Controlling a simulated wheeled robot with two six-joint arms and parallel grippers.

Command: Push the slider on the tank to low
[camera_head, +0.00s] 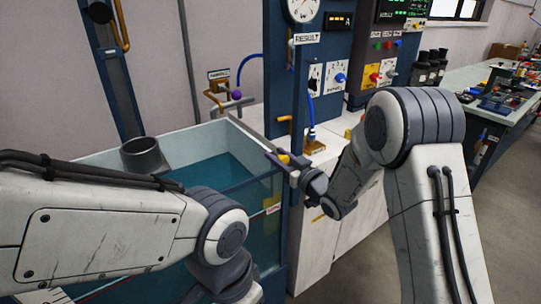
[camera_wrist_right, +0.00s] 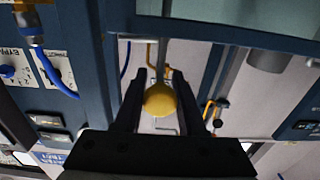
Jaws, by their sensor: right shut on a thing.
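The tank (camera_head: 244,170) is a glass-walled box with blue water, in the middle of the head view. The slider has a round yellow knob (camera_head: 284,158) at the tank's right rim. In the right wrist view the knob (camera_wrist_right: 160,100) is between the two dark fingers. My right gripper (camera_head: 279,160) is shut on the knob; the fingers partly hide it. Any low mark on the slider is too small to make out. My left arm crosses the front of the tank from the left, and its gripper is not visible.
A blue panel with a gauge (camera_head: 302,9), dials and a blue hose (camera_head: 309,110) stands behind the tank. A purple ball valve (camera_head: 236,94) is on the back wall side. A grey pipe (camera_head: 145,155) stands in the tank. A cluttered workbench (camera_head: 500,110) is at right.

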